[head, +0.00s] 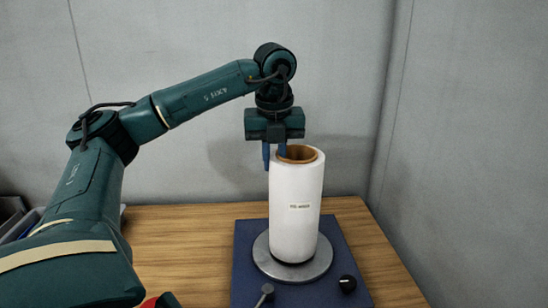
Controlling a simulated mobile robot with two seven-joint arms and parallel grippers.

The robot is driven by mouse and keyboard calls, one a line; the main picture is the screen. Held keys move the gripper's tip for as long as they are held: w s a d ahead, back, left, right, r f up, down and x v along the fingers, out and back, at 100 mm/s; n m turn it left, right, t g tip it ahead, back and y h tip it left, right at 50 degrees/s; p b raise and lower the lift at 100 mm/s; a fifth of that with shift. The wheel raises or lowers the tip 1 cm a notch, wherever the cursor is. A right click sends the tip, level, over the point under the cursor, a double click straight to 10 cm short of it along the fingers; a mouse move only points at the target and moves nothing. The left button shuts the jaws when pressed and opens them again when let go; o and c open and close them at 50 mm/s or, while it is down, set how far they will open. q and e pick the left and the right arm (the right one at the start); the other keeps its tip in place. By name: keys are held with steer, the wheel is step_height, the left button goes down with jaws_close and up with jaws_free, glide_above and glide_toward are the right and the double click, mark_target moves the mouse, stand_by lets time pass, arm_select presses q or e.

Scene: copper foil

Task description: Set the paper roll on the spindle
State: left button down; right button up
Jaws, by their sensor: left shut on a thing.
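The paper roll (296,215) is a tall white cylinder with a brown cardboard core and a small label. It stands upright over a round grey metal plate (318,264) on a dark blue base (248,238). A dark band shows under its lower edge; I cannot tell whether it rests on the plate or hangs just above it. The spindle is not visible; the roll hides whatever is inside it. My left gripper (275,152) points down and is shut on the roll's upper rim, one blue finger outside at the left, the other at the core opening. My right gripper is not in view.
A black knob (347,284) and a small grey lever (265,293) sit on the front of the base. The wooden table (180,235) is clear left of the base. Grey walls stand behind and at right. Dark bins (12,215) lie at far left.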

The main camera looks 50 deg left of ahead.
arm_select(q)
steer(key=shift+r, duration=0.15)
steer(key=c, duration=1.5)
jaws_free()
steer(key=shift+o, duration=1)
steer(key=shift+s+f, duration=0.1)
steer(key=shift+f, duration=0.1)
steer(key=r, duration=0.5)
steer(key=shift+s+d, duration=0.15)
steer(key=shift+d, duration=0.2)
steer(key=r+p, duration=0.1)
steer(key=r, duration=0.1)
steer(key=r+p, duration=0.2)
steer(key=shift+s+d+r, duration=0.15)
steer(key=shift+s+r, duration=0.05)
steer(key=shift+r, duration=0.05)
steer(key=r, duration=0.1)
steer(key=r+p, duration=0.2)
steer(key=shift+s+d+r, duration=0.25)
steer(key=shift+r, duration=0.15)
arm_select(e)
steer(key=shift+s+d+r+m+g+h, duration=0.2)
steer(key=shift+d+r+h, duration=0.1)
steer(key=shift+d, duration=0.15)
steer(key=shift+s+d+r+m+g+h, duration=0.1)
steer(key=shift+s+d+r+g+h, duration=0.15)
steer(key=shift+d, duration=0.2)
